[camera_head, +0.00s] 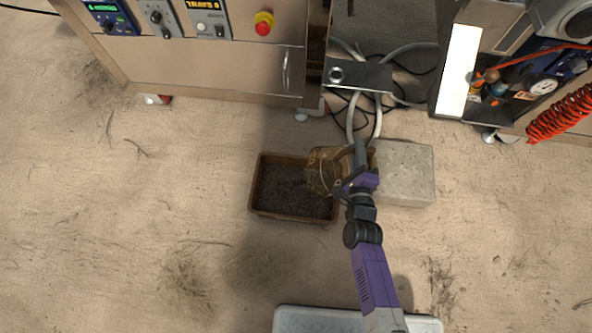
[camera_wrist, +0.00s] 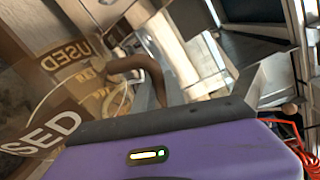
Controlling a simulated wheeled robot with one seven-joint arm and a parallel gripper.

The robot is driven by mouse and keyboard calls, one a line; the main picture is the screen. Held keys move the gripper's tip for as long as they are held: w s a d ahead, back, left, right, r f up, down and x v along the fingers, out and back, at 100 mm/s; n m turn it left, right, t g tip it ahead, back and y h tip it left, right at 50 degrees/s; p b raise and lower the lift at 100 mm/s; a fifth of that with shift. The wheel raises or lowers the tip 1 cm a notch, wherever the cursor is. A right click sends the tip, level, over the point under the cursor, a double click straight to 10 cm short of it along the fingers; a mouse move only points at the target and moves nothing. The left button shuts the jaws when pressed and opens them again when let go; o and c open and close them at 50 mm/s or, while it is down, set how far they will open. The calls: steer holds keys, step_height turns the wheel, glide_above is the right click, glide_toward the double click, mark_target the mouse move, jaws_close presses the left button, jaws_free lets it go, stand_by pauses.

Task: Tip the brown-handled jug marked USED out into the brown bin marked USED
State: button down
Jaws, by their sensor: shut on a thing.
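The brown bin (camera_head: 276,215) stands on the sandy floor with dark material in it; no USED mark is readable on it in the head view. The jug (camera_head: 322,172) is over the bin's right part, its body toward the bin. In the wrist view the clear jug (camera_wrist: 85,85) is tilted, with USED labels and a brown handle (camera_wrist: 150,72). My gripper (camera_head: 362,165) is at the jug's right side and shut on its handle. The fingertips are partly hidden. I cannot tell whether anything is left in the jug or is flowing out.
A grey concrete block (camera_head: 408,172) lies right of the bin, under my gripper. A wooden cabinet (camera_head: 215,70) with control panels stands behind, with hoses and cables (camera_head: 375,115) beside it. A pale tray (camera_head: 300,318) lies at the front. The floor left of the bin is clear.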

mark_target(373, 148)
steer(key=shift+w+d+f+m+b, duration=0.15)
steer(key=shift+d+f+m+b, duration=0.05)
steer(key=shift+d+b, duration=0.15)
steer(key=shift+w+d+f+m+b, duration=0.15)
steer(key=shift+d+m+b, duration=0.05)
steer(key=shift+d+b, duration=0.15)
steer(key=d+m+b, duration=0.1)
steer(key=b, duration=0.1)
steer(key=w+d+b, duration=0.1)
steer(key=b, duration=0.1)
steer(key=d+m+g+b, duration=0.1)
steer(key=b, duration=0.1)
steer(key=shift+w+d+r+m+y, duration=0.15)
steer(key=shift+d+r+m+y, duration=0.15)
steer(key=shift+y, duration=0.1)
steer(key=d+b, duration=0.1)
steer(key=f+m+b, duration=0.1)
steer(key=b, duration=0.1)
steer(key=shift+w+d+f+g+y+b, duration=0.2)
steer(key=shift+w+d+g+y+b, duration=0.1)
steer(key=shift+w+d+g, duration=0.1)
steer(key=w+d+f+m+g+y+b, duration=0.1)
steer(key=w+d+f+m+y+b, duration=0.1)
steer(key=d+f+m, duration=0.3)
steer(key=shift+w+d+f+m+g+y+b, duration=0.15)
steer(key=shift+d+f+m+g+y+b, duration=0.45)
steer(key=shift+f, duration=1.4)
steer(key=shift+a+t, duration=0.3)
steer(key=shift+a, duration=0.05)
